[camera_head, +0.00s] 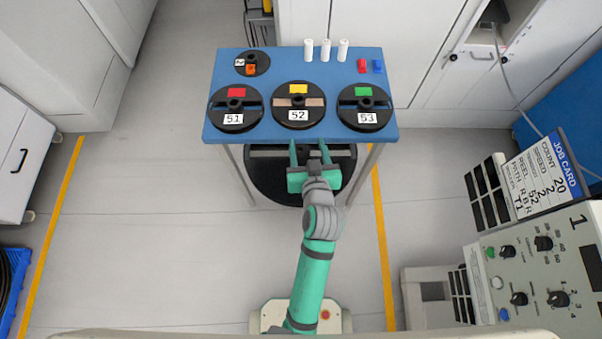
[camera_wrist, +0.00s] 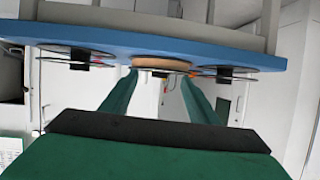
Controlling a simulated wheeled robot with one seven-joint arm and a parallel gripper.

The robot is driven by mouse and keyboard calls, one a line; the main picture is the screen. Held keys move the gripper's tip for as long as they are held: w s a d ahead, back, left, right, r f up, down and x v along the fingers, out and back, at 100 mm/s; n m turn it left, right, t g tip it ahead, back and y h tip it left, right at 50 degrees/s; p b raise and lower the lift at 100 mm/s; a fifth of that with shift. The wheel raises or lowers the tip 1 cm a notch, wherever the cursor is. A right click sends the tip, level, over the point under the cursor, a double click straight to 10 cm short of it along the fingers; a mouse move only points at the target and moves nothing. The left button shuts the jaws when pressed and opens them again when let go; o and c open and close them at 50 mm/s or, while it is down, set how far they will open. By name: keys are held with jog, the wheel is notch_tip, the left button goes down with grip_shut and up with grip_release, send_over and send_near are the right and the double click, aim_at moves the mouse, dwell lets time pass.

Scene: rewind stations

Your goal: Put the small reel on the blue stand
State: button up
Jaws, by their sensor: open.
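A small black reel (camera_head: 262,57) with an orange block and a white label lies at the back left of a blue-topped stand (camera_head: 252,142). Three larger black reels lie along the stand's front: reel 51 (camera_head: 235,106) with a red block, reel 52 (camera_head: 313,113) with yellow, and reel 53 (camera_head: 364,105) with green. My gripper (camera_head: 309,150) is open and empty at the stand's front edge, in front of reel 52. In the wrist view my gripper (camera_wrist: 160,78) has its fingers spread, pointing at the blue edge (camera_wrist: 200,45), with reels seen edge-on.
Several white cylinders (camera_head: 325,50), a red piece (camera_head: 362,66) and a blue piece (camera_head: 378,66) stand at the stand's back. A large dark disc (camera_head: 262,180) is beneath the stand. A control panel (camera_head: 530,262) and job card (camera_head: 545,180) are at right.

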jog(key=s+a+f+m+h, duration=0.1)
jog(key=s+f, duration=0.1)
jog(key=s, duration=0.6)
jog(key=s+f+m+h, duration=0.1)
jog(key=s+f, duration=0.1)
jog(key=s, duration=0.7)
jog(key=s+r+t, duration=0.1)
jog(key=s+r, duration=0.1)
jog(key=s, duration=0.4)
jog(key=s+a+r+n+t, duration=0.1)
jog(key=s+r, duration=0.2)
jog(key=s, duration=0.4)
jog(key=shift+a, duration=0.1)
